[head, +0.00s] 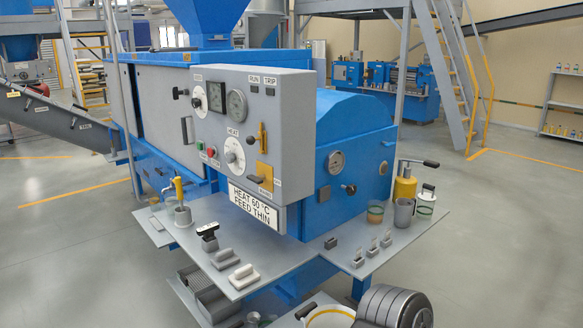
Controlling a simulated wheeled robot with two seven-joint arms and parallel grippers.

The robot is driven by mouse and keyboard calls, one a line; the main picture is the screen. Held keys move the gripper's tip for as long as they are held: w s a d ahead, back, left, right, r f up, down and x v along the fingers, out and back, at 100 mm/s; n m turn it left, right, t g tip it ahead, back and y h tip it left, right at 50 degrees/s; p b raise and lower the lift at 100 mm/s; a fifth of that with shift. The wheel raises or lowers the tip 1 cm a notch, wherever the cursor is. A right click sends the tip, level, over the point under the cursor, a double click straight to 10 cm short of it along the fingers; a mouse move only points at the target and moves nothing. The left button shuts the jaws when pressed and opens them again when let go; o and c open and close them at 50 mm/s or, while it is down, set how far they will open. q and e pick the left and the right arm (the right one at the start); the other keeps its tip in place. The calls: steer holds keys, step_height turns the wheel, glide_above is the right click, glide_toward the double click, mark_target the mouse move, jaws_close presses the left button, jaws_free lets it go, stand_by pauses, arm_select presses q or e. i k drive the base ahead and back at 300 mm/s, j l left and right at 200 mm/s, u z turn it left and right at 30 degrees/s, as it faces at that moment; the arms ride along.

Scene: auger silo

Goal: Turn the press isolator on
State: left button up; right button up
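The grey control panel (291,140) stands on the front of the blue press machine (351,130). On its lower right is a yellow plate (264,171) with a dark handle (257,179), which looks like the isolator. The handle lies roughly sideways; its small label is too small to read, so I cannot tell its setting for certain. Above it is an orange lever (262,137), standing about upright. To the left are a white HEAT dial (234,154), a green button (201,146) and a red button (211,152). Neither of my grippers shows in the head view.
Below the panel, a grey shelf (215,262) holds small blocks and a cup (183,216). A right-hand shelf (345,263) holds jars and a yellow pump-like tool (404,188). A sign (254,207) hangs under the panel. Open floor (500,240) lies to the right.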

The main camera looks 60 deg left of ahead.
mark_target(257, 180)
steer(key=k+j+z, duration=0.1)
steer(key=k+j, duration=0.3)
steer(key=j, duration=0.25)
steer(key=k+j, duration=0.4)
steer(key=j, duration=0.2)
steer(key=k+j+z, duration=0.15)
steer(key=k+j, duration=0.25)
steer(key=j, duration=0.2)
steer(key=k+j, duration=0.4)
steer(key=j, duration=0.2)
steer(key=z, duration=0.05)
